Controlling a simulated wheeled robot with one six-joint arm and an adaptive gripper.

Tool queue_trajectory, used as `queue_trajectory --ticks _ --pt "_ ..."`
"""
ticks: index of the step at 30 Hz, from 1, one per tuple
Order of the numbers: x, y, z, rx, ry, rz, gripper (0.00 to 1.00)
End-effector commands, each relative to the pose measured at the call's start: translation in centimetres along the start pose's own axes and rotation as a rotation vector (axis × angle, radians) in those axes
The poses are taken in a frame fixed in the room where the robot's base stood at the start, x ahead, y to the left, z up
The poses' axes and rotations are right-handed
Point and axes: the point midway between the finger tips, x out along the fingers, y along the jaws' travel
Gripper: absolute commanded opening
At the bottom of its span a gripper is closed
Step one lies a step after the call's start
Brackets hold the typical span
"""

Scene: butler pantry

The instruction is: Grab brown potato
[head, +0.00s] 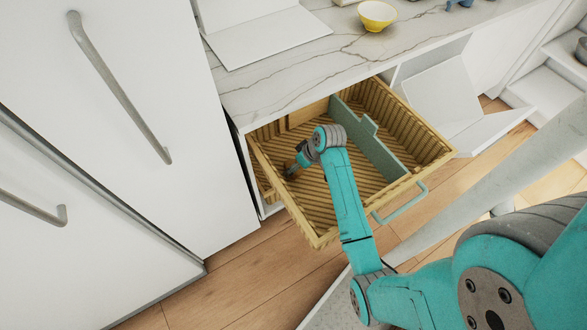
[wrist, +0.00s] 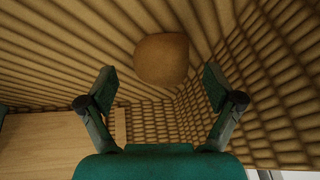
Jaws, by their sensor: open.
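The brown potato (wrist: 162,59) is a smooth rounded lump inside the ribbed drawer, near a corner where the floor meets the walls. My gripper (wrist: 160,82) is open, with one finger on each side of the potato's lower edge in the wrist view. The potato appears just beyond the fingertips, and no finger is seen touching it. In the head view my gripper (head: 291,171) reaches down into the left part of the open wooden drawer (head: 318,240). I cannot make out the potato there; my arm and gripper seem to hide it.
A grey-green divider (head: 372,142) splits the drawer to the right of my gripper. The drawer walls stand close around my wrist. A marble counter (head: 290,78) lies above and behind, with a yellow bowl (head: 376,17) on it. White cabinet doors (head: 110,120) stand at left.

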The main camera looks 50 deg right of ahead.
Motion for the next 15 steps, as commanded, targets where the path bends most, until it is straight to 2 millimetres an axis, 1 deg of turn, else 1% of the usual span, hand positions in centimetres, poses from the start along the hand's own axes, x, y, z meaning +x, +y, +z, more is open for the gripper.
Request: queue_trajectory --ticks 1,4,12,13,14,15 --pt "0.6 0.0 -0.1 -0.001 -0.001 -0.001 0.91" --pt "1.4 0.0 -0.1 -0.001 0.0 0.0 0.91" --pt "1.7 0.0 -0.1 -0.001 0.001 0.001 0.91" --pt "1.7 0.0 -0.1 -0.001 0.001 0.001 0.86" --pt "1.7 0.0 -0.1 -0.001 0.001 0.001 0.78" --pt "1.7 0.0 -0.1 -0.001 0.001 0.001 0.68"
